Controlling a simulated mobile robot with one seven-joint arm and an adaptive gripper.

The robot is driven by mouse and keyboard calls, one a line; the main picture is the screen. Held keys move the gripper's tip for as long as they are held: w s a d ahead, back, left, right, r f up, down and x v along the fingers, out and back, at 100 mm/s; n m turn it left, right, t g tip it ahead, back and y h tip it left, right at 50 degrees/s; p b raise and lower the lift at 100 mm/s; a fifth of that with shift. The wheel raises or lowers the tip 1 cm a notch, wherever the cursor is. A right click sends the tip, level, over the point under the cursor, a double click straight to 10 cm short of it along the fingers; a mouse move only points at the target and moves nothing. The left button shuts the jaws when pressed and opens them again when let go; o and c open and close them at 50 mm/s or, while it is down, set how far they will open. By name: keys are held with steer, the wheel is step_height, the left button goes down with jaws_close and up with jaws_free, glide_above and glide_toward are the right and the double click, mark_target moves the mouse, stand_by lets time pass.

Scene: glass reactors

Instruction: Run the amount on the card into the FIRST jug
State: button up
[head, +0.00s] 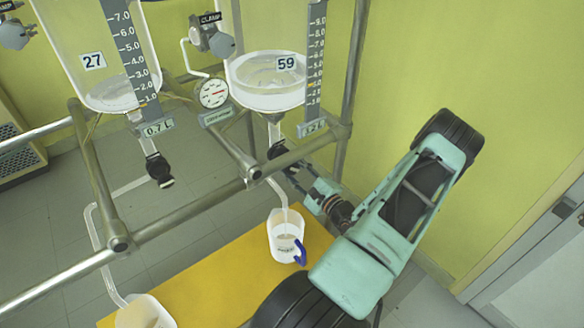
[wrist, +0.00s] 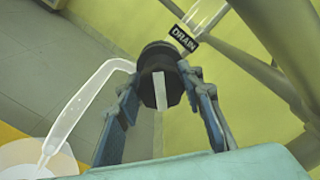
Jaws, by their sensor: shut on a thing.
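My gripper (head: 287,172) is shut on the black drain valve knob (wrist: 160,88) under the glass reactor numbered 59 (head: 265,98). A white stripe on the knob runs roughly up and down in the wrist view. The reactor holds clear liquid beside a grey scale (head: 315,60). A card (head: 312,127) below the scale seems to read 1.2 L. A jug with a blue handle (head: 287,236) stands under this reactor's outlet tube (head: 280,193). I cannot tell whether liquid is running. Another jug (head: 145,312) is cut off at the bottom edge.
Reactor 27 (head: 110,90) hangs at left with a card reading 0.7 L (head: 155,128) and its own black valve (head: 159,169). Metal rails (head: 190,216) cross before the reactors. A pressure gauge (head: 214,93) sits between them. The jugs stand on a yellow surface (head: 215,280).

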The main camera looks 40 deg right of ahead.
steer(key=shift+m, duration=0.4)
steer(key=m+p, duration=0.2)
steer(key=m, duration=0.3)
steer(key=shift+r+m, duration=0.1)
steer(key=shift+m, duration=0.2)
steer(key=m+p, duration=0.2)
steer(key=m, duration=0.4)
steer(key=shift+d, duration=0.1)
steer(key=m+p, duration=0.1)
steer(key=m, duration=0.6)
steer(key=shift+m, duration=0.3)
steer(key=m, duration=0.6)
steer(key=o, duration=1.2)
steer(key=shift+c, duration=0.2)
